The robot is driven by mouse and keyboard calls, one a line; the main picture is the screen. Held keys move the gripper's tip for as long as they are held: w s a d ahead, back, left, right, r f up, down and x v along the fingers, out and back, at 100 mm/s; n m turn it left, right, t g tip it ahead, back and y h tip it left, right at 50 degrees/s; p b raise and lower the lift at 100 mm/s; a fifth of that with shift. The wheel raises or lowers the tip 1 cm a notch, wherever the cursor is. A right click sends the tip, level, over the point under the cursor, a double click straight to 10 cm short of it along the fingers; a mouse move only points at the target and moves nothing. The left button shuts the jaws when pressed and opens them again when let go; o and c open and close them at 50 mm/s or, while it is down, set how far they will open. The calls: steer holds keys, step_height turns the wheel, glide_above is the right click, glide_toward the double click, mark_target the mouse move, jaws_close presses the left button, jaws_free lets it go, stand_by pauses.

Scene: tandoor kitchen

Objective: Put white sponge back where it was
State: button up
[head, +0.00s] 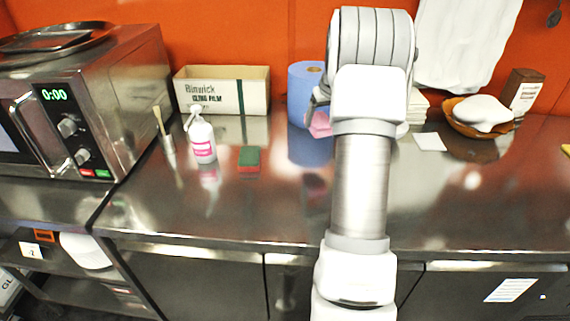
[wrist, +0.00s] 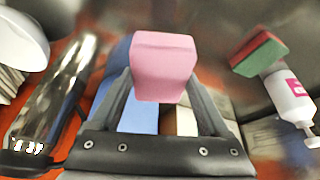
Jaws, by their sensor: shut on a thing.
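My gripper (wrist: 162,88) is shut on a pink block (wrist: 163,65), which looks like a sponge, with one finger on each side of it. In the head view the pink block (head: 320,125) shows just left of my arm, in front of the blue roll (head: 305,80). My arm hides part of the gripper there. I see no sponge that is clearly white. A flat white square (head: 430,141) lies on the steel counter (head: 270,210) right of my arm; I cannot tell what it is. A green and red sponge (head: 249,158) lies on the counter, left of the pink block.
A white pump bottle (head: 201,138) stands left of the green and red sponge. A carton (head: 222,90) stands at the back, near the microwave (head: 85,100). A basket (head: 480,115) with a white item is at right. The front counter is mostly clear.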

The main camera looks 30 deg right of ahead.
steer(key=a+f, duration=0.2)
steer(key=a, duration=0.1)
steer(key=w+a+f, duration=0.1)
steer(key=a+f, duration=0.1)
steer(key=a, duration=0.2)
steer(key=w+a+f, duration=0.1)
steer(key=a+f, duration=0.1)
steer(key=a, duration=0.1)
steer(key=shift+a+f+b, duration=0.2)
steer(key=shift+a+b, duration=0.1)
steer(key=shift+a, duration=0.05)
steer(key=shift+f, duration=2.05)
steer(key=shift+f, duration=0.1)
